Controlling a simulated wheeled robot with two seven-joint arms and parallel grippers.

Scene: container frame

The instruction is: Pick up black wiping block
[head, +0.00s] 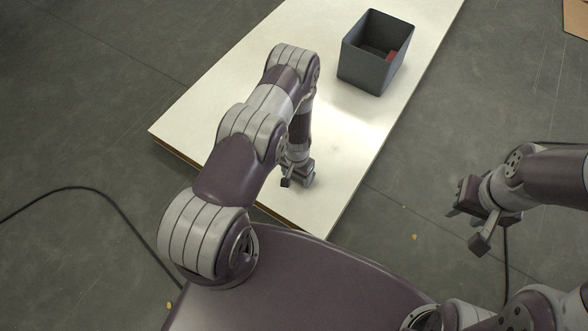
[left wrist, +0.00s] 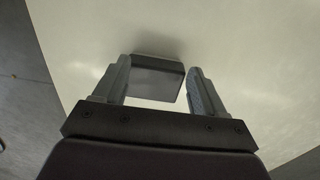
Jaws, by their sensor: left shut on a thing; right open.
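The black wiping block (left wrist: 155,82) shows dark grey between the two fingers of my left gripper in the left wrist view. My left gripper (left wrist: 159,68) is shut on it, low over the white table top. In the head view my left gripper (head: 297,180) is near the front end of the table, and I cannot make out the block there, where the wrist and fingers hide it. My right gripper (head: 458,202) is open, off to the right of the table over the grey floor, with nothing seen in it.
The white table (head: 190,120) runs from the front to the upper right. A dark grey open bin (head: 365,68) stands on its far part, with a small red thing (head: 391,56) inside. Table space between my left gripper and the bin is clear. A black cable (head: 110,205) lies on the floor.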

